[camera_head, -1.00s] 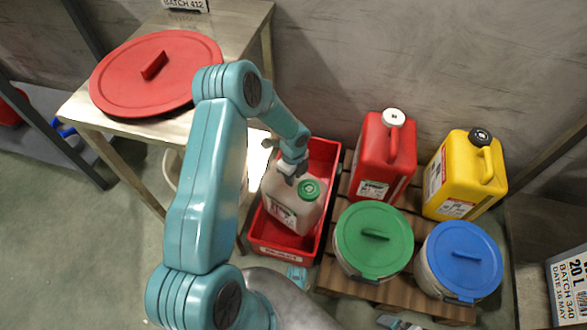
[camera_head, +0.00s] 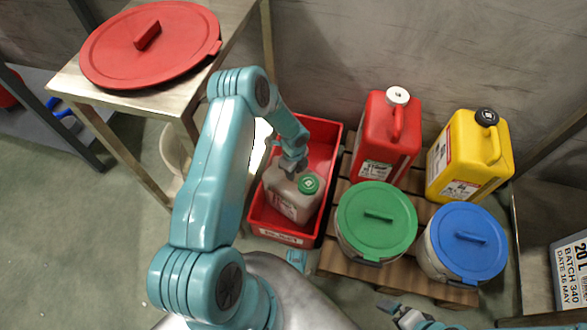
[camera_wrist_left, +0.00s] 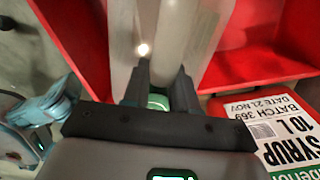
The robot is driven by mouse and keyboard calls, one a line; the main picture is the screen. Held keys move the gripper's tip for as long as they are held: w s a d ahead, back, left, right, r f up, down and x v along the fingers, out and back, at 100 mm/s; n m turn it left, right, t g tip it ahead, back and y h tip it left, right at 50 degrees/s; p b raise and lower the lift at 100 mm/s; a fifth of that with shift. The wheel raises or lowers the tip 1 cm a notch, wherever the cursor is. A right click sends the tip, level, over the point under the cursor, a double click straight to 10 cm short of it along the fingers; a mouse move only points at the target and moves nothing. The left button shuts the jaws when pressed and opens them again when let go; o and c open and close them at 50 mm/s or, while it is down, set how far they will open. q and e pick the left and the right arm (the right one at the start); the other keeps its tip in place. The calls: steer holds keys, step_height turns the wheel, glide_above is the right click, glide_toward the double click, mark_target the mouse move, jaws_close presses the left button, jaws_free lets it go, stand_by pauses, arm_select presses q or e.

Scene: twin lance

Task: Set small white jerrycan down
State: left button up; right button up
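The small white jerrycan (camera_head: 291,202), with a green cap and a label, stands in the front part of a red tray (camera_head: 281,236). It is slightly turned; whether its base touches the tray floor is hidden. My left gripper (camera_head: 292,166) reaches down onto its handle. In the left wrist view the gripper (camera_wrist_left: 158,88) has a finger on each side of the pale handle, with the green cap (camera_wrist_left: 158,101) showing between them. My right gripper (camera_head: 390,306) is at the bottom right of the head view, small, with its opening unclear.
Right of the tray, a pallet (camera_head: 345,266) holds a red jerrycan (camera_head: 385,140), a yellow jerrycan (camera_head: 452,160), a green-lidded bucket (camera_head: 375,240) and a blue-lidded bucket (camera_head: 468,258). A table (camera_head: 70,80) with a red lid (camera_head: 150,60) stands at left. The tray's back half is free.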

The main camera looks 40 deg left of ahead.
arm_select(q)
steer(key=o, duration=0.4)
step_height(320, 180, up, 12)
steer(key=f+p, duration=0.1)
steer(key=p, duration=0.3)
steer(key=s+d+n+h, duration=0.35)
steer(key=d+n, duration=0.35)
steer(key=d, duration=0.8)
steer(key=s+d+n, duration=0.3)
steer(key=s+n, duration=0.1)
steer(key=s+d+n, duration=0.8)
steer(key=shift+s+r+h, duration=0.2)
steer(key=shift+s+h, duration=0.05)
steer(key=shift+s, duration=0.05)
